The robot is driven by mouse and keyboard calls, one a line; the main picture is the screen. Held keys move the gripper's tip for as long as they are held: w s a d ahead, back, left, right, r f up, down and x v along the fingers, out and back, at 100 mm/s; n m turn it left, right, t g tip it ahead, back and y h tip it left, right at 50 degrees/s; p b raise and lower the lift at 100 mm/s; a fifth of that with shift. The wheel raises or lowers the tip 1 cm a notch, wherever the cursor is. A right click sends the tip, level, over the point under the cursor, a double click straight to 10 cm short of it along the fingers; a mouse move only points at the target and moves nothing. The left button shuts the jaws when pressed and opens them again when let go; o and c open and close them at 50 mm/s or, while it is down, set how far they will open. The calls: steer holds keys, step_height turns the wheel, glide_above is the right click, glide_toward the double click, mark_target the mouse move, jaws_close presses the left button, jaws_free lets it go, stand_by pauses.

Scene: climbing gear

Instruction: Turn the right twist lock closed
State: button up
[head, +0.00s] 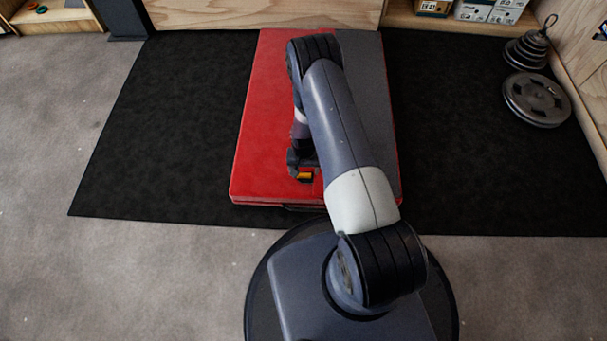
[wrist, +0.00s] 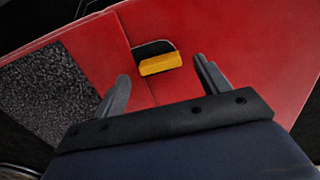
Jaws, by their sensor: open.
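A yellow twist lock (wrist: 160,64) sits at a black recess in the red face of the crash pad (wrist: 240,45), and lies crosswise in the wrist view. A small part of its yellow also shows in the head view (head: 304,176). My gripper (wrist: 161,69) is open, with one finger on either side of the lock in the picture. No contact shows, and I cannot tell the remaining height. In the head view my gripper (head: 301,172) is over the front part of the pad. Only this one lock is visible; my arm covers part of the pad's right side.
The pad lies on a black mat (head: 160,130) with clear room left and right. Weight plates (head: 537,98) stand at the right, by a wooden wall. Boxes (head: 485,12) sit on a shelf at the back right.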

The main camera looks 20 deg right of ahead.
mark_target(304, 176)
steer(key=shift+f+b, duration=0.3)
steer(key=shift+f, duration=1.05)
steer(key=shift+c, duration=0.3)
steer(key=c, duration=0.9)
